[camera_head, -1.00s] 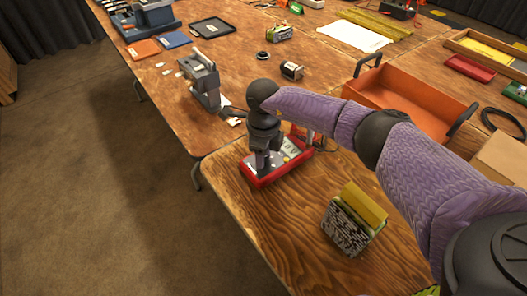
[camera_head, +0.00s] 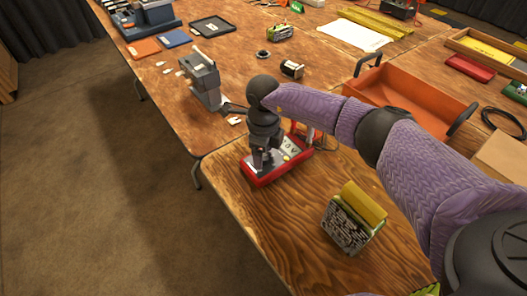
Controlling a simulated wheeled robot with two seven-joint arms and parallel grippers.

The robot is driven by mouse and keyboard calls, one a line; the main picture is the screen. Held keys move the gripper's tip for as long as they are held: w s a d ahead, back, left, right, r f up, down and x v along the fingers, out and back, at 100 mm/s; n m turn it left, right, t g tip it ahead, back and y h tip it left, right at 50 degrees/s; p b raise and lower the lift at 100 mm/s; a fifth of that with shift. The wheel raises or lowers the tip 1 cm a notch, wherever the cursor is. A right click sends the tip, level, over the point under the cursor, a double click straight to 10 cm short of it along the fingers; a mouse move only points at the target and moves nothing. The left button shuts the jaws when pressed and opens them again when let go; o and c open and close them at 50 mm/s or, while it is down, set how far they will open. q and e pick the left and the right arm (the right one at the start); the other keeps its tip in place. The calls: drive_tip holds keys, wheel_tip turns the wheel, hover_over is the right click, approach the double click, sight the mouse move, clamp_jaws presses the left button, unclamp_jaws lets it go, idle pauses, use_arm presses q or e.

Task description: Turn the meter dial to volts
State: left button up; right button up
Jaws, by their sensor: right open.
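The meter (camera_head: 264,180) is a red-framed box with a pale face, lying on the near wooden table close to its left edge. My right gripper (camera_head: 259,168) points down over the left part of the meter's face, with its fingers at or just above it. It is open. The gripper and wrist hide the dial, so I cannot see its setting or whether the fingers touch it. Part of the face with dark markings shows to the right of the gripper. My left gripper is out of view.
A yellow-topped block with a patterned side (camera_head: 352,219) stands on the near table, right of the meter. An orange tray (camera_head: 408,108) lies behind my right forearm. A grey device (camera_head: 203,79) stands at the left table edge. Bare wood lies in front of the meter.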

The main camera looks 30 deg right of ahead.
use_arm(q)
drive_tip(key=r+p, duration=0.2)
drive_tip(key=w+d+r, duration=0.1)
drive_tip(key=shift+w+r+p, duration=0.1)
drive_tip(key=shift+p, duration=0.3)
use_arm(e)
wheel_tip(320, 180, up, 9)
drive_tip(key=shift+r, duration=0.15)
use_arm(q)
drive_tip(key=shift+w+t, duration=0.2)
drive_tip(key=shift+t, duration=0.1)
